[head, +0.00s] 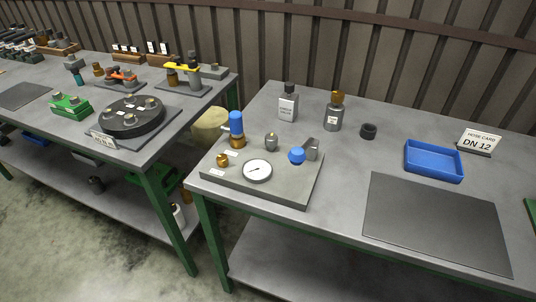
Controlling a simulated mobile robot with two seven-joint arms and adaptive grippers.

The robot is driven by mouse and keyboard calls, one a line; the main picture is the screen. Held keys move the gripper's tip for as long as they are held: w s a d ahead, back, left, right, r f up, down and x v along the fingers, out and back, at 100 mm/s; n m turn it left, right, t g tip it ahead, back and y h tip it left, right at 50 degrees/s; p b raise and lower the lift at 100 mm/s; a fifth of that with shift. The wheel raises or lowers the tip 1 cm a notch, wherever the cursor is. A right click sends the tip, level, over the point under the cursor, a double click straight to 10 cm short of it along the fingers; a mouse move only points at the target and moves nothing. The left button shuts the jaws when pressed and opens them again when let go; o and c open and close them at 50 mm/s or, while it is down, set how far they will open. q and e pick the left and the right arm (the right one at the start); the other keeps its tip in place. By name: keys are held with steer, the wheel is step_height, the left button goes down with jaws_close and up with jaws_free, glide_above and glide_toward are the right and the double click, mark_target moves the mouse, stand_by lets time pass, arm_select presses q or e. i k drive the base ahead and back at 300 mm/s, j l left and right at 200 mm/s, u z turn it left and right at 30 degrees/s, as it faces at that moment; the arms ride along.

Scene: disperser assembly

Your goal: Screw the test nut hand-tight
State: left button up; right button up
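A grey test block (270,196) sits at the left end of the near table. On it are a small brass fitting (222,160), a round white gauge (257,170), a short grey fitting (271,141), a blue-capped brass valve (237,130) and a blue knob (297,155) beside a grey angled piece (312,149). A black ring-like piece (368,131) lies on the table to the right of the block. I cannot tell which of these small parts is the test nut, or whether any is threaded on. Neither of my grippers is in view.
A blue tray (434,162), a "DN 12" hose card (479,141) and a dark mat (436,222) lie to the right. A second table (62,133) at left holds a black disc (133,116). A gap separates the tables.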

mark_target(270, 139)
steer(key=i+j+z, duration=0.1)
steer(key=j+z, duration=0.25)
steer(key=i+j+z, duration=0.1)
steer(key=j+z, duration=0.2)
steer(key=j, duration=0.1)
